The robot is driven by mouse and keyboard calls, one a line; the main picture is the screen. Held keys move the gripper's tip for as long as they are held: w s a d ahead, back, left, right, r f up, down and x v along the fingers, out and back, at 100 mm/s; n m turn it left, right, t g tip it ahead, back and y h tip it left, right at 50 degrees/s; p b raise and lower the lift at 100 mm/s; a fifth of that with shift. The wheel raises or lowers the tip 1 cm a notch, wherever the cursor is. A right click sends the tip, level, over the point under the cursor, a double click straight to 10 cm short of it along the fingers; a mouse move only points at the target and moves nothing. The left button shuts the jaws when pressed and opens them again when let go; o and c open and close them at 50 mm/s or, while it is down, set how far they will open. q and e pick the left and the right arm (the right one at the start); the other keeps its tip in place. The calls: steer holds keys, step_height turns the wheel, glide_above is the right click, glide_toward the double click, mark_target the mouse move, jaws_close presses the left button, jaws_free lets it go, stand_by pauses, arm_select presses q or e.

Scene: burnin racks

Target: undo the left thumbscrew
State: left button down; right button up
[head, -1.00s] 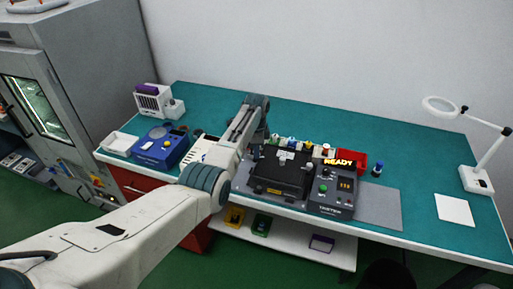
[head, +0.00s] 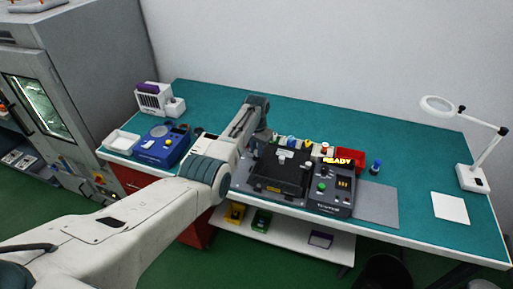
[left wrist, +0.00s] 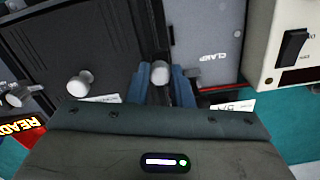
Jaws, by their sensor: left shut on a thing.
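My left gripper (left wrist: 161,85) points at the back edge of the dark grey test fixture (head: 325,200). Its two blue fingers are shut on the left thumbscrew (left wrist: 160,72), a pale round knob between them. A second pale thumbscrew (left wrist: 80,83) stands free to the left in the left wrist view. In the head view my left arm reaches over the bench from the left, and its wrist hides the fingers and the gripped knob. The fixture's dark lid or plate (left wrist: 75,45) lies beside the knobs. My right gripper is not in view.
A lit READY sign (head: 338,160) and a red bin (head: 351,156) stand behind the fixture. A blue device (head: 162,145) is at the left of the bench. A magnifier lamp (head: 472,178) stands at the right.

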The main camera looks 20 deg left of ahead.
arm_select(q)
steer(key=shift+r+n, duration=0.1)
steer(key=shift+n, duration=1.5)
steer(key=c, duration=1.3)
jaws_free()
step_height(320, 180, up, 11)
steer(key=b, duration=0.2)
steer(key=shift+b, duration=0.35)
steer(key=shift+f, duration=0.2)
